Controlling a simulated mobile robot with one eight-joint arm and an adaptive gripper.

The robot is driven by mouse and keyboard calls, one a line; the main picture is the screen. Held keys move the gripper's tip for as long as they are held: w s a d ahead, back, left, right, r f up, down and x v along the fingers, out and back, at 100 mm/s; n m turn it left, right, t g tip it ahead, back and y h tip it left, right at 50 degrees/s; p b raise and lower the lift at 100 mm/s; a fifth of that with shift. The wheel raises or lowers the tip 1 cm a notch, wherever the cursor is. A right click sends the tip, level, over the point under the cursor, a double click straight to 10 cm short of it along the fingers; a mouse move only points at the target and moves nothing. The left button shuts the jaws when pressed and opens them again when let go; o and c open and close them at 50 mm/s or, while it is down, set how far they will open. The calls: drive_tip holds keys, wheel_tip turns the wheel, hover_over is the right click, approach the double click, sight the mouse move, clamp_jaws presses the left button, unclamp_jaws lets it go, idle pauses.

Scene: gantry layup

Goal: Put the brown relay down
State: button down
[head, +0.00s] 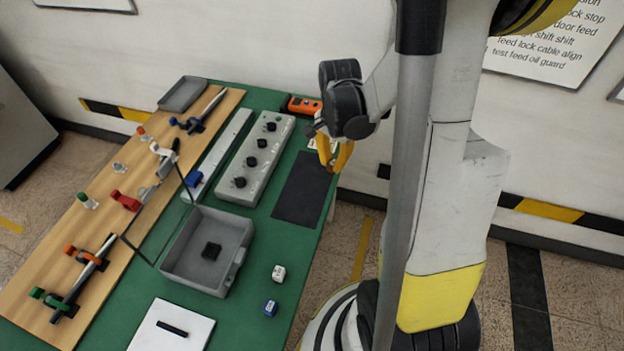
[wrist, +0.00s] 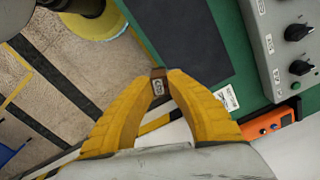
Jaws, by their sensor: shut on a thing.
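My gripper (head: 335,160) has yellow fingers and hangs near the right edge of the green table in the head view. In the wrist view its fingertips (wrist: 160,76) are closed on the small brown relay (wrist: 158,86), which shows a pale label. In the head view I cannot make out the relay between the fingers. In the wrist view the relay appears close to the table edge, between the table and the floor; its height is not clear.
A dark mat (head: 302,188) lies bare on the green table (head: 272,236). Left of it stand a grey knob panel (head: 257,160) and a grey bin (head: 190,273) holding a black block (head: 211,251). An orange device (head: 304,105) is behind.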

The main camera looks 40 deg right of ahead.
drive_tip(key=w+a+f+b, duration=0.1)
drive_tip(key=w+a+f, duration=0.1)
drive_tip(key=w+a+f+b, duration=0.1)
drive_tip(key=w+a+f, duration=0.1)
drive_tip(key=w, duration=0.1)
drive_tip(key=shift+w+a+f, duration=0.1)
drive_tip(key=shift+a+f, duration=0.1)
drive_tip(key=shift+a, duration=0.15)
drive_tip(key=shift+f+b, duration=0.9)
drive_tip(key=shift+f, duration=1.05)
drive_tip(key=shift+f, duration=0.2)
drive_tip(key=c, duration=1.4)
unclamp_jaws()
drive_tip(key=shift+c, duration=0.2)
